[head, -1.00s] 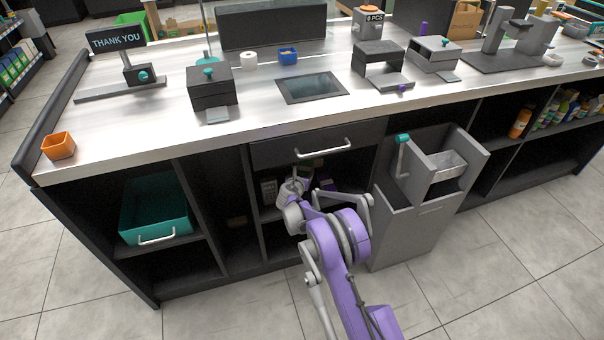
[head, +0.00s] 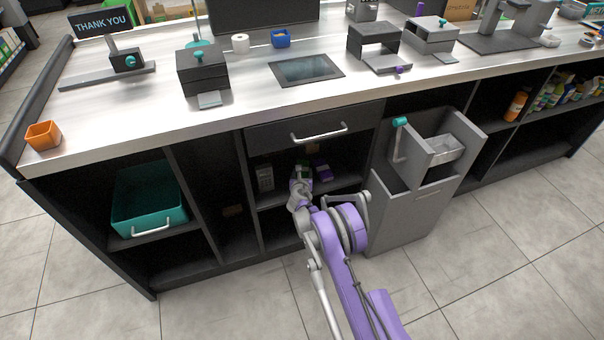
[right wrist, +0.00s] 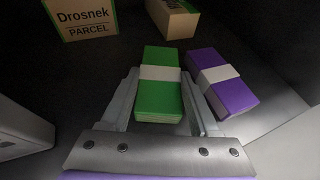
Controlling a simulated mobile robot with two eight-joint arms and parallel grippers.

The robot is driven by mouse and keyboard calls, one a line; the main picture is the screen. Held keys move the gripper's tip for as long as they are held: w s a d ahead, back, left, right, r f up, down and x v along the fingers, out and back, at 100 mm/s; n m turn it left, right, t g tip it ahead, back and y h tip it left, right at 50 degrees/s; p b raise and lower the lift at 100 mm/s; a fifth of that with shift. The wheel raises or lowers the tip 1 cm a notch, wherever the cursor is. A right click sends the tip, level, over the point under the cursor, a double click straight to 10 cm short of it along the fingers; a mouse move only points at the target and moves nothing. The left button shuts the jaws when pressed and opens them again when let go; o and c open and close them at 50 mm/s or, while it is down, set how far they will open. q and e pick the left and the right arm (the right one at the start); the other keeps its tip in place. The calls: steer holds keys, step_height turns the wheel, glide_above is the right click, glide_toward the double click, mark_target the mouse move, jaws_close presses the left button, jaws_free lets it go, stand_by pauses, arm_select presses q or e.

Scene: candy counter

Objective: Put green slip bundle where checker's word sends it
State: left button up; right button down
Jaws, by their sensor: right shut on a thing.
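The green slip bundle (right wrist: 160,98), with a white band, is between the two fingers of my right gripper (right wrist: 159,90) in the right wrist view. The gripper is shut on it. A purple slip bundle (right wrist: 222,82) with a white band lies just right of it, outside the fingers. In the head view, my right gripper (head: 301,182) reaches into the shelf bay under the drawer. The green bundle is mostly hidden there, and the purple bundle (head: 322,171) shows behind the gripper. My left gripper is in neither current view. No checker's word can be made out.
A Drosnek parcel box (right wrist: 84,18) and another box (right wrist: 173,18) stand deeper in the bay. The drawer (head: 314,125) hangs above. A grey bin (head: 412,215) stands right of the bay. A teal crate (head: 148,200) sits on the left shelf. An orange cup (head: 43,135) is on the counter.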

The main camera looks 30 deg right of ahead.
steer(key=shift+f, duration=0.15)
steer(key=shift+c, duration=0.6)
jaws_free()
